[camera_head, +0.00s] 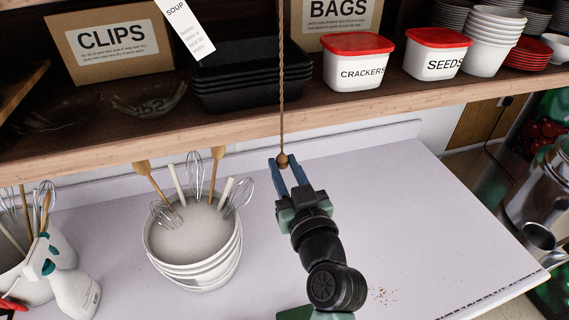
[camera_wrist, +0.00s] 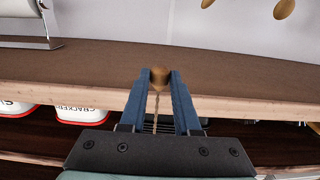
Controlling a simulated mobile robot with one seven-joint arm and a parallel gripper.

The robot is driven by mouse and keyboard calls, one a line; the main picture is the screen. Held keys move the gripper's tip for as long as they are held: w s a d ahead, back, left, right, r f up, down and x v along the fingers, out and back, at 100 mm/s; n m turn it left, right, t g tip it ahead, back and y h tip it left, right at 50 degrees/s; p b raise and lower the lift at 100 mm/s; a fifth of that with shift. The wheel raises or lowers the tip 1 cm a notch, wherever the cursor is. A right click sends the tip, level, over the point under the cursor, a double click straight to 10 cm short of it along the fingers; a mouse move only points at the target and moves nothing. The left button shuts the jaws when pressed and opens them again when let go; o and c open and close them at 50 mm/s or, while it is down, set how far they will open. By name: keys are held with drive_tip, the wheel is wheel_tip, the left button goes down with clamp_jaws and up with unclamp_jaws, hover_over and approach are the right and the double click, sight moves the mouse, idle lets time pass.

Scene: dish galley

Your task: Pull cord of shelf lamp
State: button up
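The brown pull cord (camera_head: 282,75) hangs straight down in front of the shelf in the head view. It ends in a round wooden bead (camera_head: 282,159) just below the shelf edge. My gripper (camera_head: 283,161) reaches up from below with its two blue fingers on either side of the bead. In the wrist view the bead (camera_wrist: 160,76) fills the gap between the fingertips (camera_wrist: 160,80), which appear to touch it on both sides. The cord (camera_wrist: 155,115) shows between the fingers. The lamp itself is not in view.
The wooden shelf (camera_head: 150,142) holds black trays (camera_head: 252,85), a CRACKERS tub (camera_head: 357,62), a SEEDS tub (camera_head: 436,54) and stacked dishes. Bowls with whisks (camera_head: 195,245) and a spray bottle (camera_head: 72,285) stand left on the white counter (camera_head: 420,220). The counter right of my arm is mostly clear.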

clamp_jaws()
drive_tip(key=shift+f, duration=0.2)
drive_tip(key=shift+f+b, duration=0.65)
drive_tip(key=shift+b, duration=0.35)
drive_tip(key=shift+r, duration=0.55)
drive_tip(key=o, duration=0.8)
unclamp_jaws()
